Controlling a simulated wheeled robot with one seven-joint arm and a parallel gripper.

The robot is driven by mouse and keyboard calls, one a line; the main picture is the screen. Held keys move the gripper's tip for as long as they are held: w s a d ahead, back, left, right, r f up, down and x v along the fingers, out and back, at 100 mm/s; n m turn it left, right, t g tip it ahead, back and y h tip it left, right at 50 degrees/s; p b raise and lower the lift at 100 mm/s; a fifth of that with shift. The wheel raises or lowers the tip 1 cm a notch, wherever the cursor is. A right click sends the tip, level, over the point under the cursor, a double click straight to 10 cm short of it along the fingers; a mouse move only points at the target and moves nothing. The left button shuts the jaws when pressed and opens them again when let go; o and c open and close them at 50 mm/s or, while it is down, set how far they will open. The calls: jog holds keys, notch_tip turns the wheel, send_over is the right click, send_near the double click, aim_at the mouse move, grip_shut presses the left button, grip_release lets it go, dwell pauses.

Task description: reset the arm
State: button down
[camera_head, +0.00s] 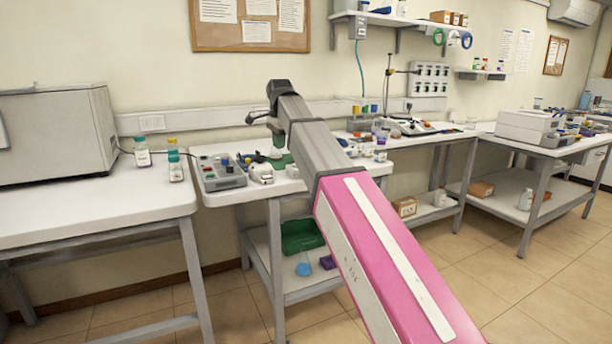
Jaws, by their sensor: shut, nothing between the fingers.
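My arm reaches from the lower right toward the middle bench, with a pink link and then a grey link. Its far end is raised above the bench. My gripper (277,141) points down there, small and partly hidden by the arm's end. It is shut and nothing shows in it. It hangs over the green area near the back of the middle bench (222,200).
Bottles (175,166) and a large grey machine (55,135) stand to the left. A wall shelf (385,18) hangs above right. Tiled floor is clear at front right.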

jog(key=s+d+f+n, duration=0.2)
jog(key=d+f, duration=0.3)
jog(key=f, duration=0.4)
jog(key=s+d+f+n, duration=0.1)
jog(key=d+f+n, duration=0.1)
jog(key=d+f, duration=0.5)
jog(key=s+d+f+n, duration=0.1)
jog(key=s+d+f, duration=0.15)
jog(key=f, duration=0.85)
jog(key=s+d+f+n, duration=0.2)
jog(key=s+d+f, duration=0.2)
jog(key=f, duration=0.3)
jog(key=s+d+f+n, duration=0.2)
jog(key=s+d+f, duration=0.3)
jog(key=s+f, duration=0.2)
jog(key=s+d+f+n+g, duration=0.1)
jog(key=s+d+f, duration=0.3)
jog(key=f, duration=0.4)
jog(key=shift+s+d+n, duration=0.35)
jog(key=shift+s+n, duration=0.35)
jog(key=shift+n, duration=0.2)
